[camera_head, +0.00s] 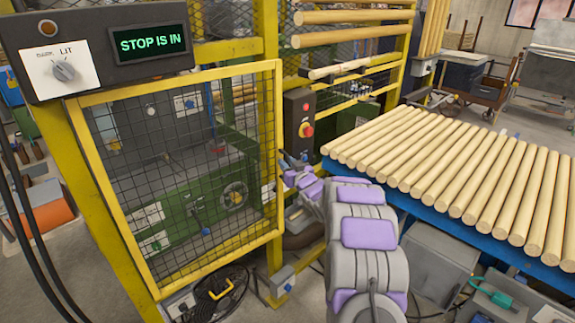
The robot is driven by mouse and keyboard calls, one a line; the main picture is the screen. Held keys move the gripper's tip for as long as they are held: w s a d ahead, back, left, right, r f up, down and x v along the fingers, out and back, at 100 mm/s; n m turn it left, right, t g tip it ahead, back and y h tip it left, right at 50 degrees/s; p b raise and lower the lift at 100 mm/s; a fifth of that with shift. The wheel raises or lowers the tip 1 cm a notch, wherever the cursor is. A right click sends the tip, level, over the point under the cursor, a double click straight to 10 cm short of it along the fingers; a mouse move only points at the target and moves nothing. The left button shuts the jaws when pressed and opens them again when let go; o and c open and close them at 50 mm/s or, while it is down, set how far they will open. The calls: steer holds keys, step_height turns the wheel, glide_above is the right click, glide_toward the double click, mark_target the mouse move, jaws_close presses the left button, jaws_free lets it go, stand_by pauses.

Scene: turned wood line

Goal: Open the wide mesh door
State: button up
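The wide mesh door (279,120) has a yellow frame and dark wire mesh and stands upright at the left. Its right edge lies against a yellow post; I cannot tell whether it is fully shut or slightly ajar. A green machine (175,205) shows through the mesh. My grey and purple arm reaches up from the bottom centre. My gripper (292,165) is at the door's right edge, about mid-height. It is small and partly hidden by my arm, so I cannot tell whether its fingers are open or touch the door.
A control box (95,50) above the door reads "STOP IS IN" and has a "LIT" knob. A red stop button (306,130) sits on a dark panel right of the door. Wooden rods (460,175) lie on a blue table at right. Cables (215,285) lie on the floor below the door.

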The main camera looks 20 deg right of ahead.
steer(key=shift+a, duration=0.25)
jaws_close()
steer(key=shift+s, duration=0.1)
